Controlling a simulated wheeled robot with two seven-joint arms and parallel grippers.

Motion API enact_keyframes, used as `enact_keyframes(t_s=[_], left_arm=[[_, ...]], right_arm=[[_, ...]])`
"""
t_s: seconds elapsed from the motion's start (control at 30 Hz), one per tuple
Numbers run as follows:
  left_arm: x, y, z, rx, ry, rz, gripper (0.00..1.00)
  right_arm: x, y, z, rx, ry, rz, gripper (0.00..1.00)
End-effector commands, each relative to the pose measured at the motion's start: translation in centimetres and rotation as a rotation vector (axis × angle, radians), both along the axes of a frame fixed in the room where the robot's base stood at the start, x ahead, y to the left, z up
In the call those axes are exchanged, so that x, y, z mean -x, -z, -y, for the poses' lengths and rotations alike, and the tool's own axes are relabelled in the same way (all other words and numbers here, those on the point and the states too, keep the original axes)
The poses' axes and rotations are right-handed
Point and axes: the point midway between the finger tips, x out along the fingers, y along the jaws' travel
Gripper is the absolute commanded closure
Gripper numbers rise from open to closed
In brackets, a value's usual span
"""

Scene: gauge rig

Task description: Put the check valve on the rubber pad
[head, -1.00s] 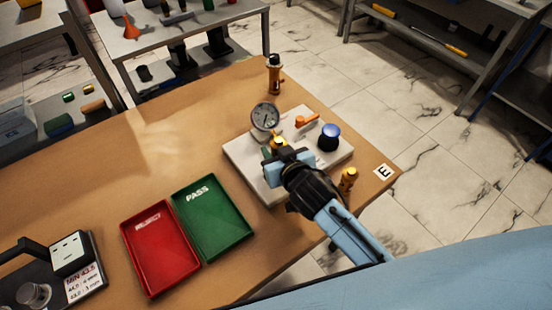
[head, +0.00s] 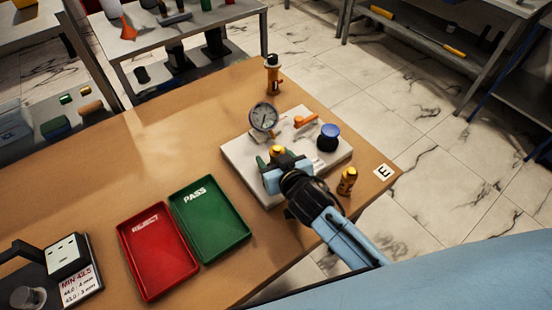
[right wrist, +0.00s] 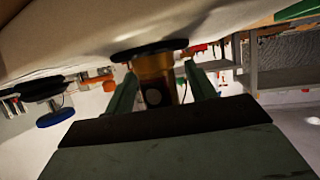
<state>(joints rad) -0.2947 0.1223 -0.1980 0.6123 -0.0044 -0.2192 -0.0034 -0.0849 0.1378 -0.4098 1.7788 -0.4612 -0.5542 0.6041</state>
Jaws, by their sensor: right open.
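The check valve appears to be the brass piece (head: 277,151) at my right gripper, on the light grey base plate in the head view. In the right wrist view the brass body (right wrist: 154,80) stands between my fingers, against a dark round disc (right wrist: 150,50) that looks like the rubber pad. The pad is hidden in the head view. My right gripper (right wrist: 160,90) is open, its green fingers on either side of the brass body with a gap showing. My left gripper is not in view.
The base plate (head: 238,160) also bears a dial gauge (head: 263,116), an orange lever (head: 306,122) and a blue-topped knob (head: 329,132). Another brass piece (head: 347,181) stands close right of my gripper. Red (head: 158,255) and green (head: 210,225) trays lie left, with bare table beyond.

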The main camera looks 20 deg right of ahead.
Motion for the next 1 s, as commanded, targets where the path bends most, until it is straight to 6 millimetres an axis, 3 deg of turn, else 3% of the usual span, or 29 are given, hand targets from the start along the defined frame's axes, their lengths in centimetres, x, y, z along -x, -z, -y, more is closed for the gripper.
enact_keyframes(t_s=[0.17,0.6,0.8,1.0], left_arm=[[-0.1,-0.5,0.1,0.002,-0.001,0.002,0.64],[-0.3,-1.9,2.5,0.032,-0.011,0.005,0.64],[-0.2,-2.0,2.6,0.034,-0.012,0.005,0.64],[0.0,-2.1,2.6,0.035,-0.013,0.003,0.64]], right_arm=[[1.0,-0.7,0.1,-0.001,0.000,-0.002,0.45],[8.9,-4.1,1.1,-0.001,0.000,-0.002,0.45],[10.7,-4.8,1.3,0.001,0.000,0.001,0.45],[11.0,-5.0,1.4,0.001,0.000,0.001,0.45]])
